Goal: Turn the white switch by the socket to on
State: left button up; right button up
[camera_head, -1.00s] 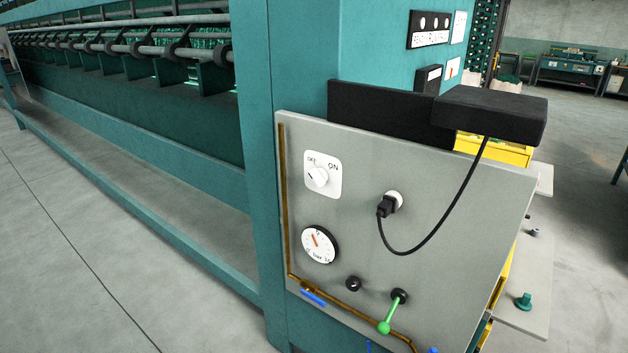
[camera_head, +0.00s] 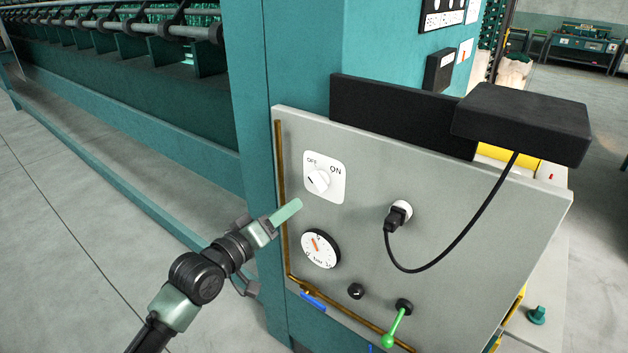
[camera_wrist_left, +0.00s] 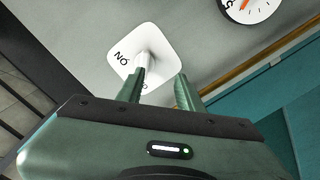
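The white switch (camera_head: 317,180) is a round knob on a white plate (camera_head: 337,186) marked OFF and ON, on the grey panel. Its setting is too small to tell surely. The socket (camera_head: 401,211) with a black plug in it is to its right. My left gripper (camera_head: 286,212) is below and left of the switch, apart from it. In the left wrist view the two green fingers (camera_wrist_left: 160,88) are spread with nothing held between them, and the switch (camera_wrist_left: 150,62) shows beyond them, partly hidden by a finger. My right gripper is not in view.
A pressure gauge (camera_head: 320,249) sits just below the switch. A brass pipe (camera_head: 282,200) runs down the panel's left edge. A black cable (camera_head: 462,232) loops from the plug to a black box (camera_head: 522,122). A green lever (camera_head: 396,322) is lower down.

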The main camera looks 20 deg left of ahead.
aim_at(314, 185)
pick_arm(q)
jog(key=w+d, duration=0.1)
jog(key=w, duration=0.1)
jog(key=w+d+r+p, duration=0.1)
jog(key=w, duration=0.1)
jog(key=w+d+r+p, duration=0.1)
jog(key=w, duration=0.1)
jog(key=shift+w+d+r, duration=0.2)
jog(key=shift+w+d, duration=0.05)
jog(key=shift+w, duration=0.1)
jog(key=shift+c, duration=0.3)
grip_shut()
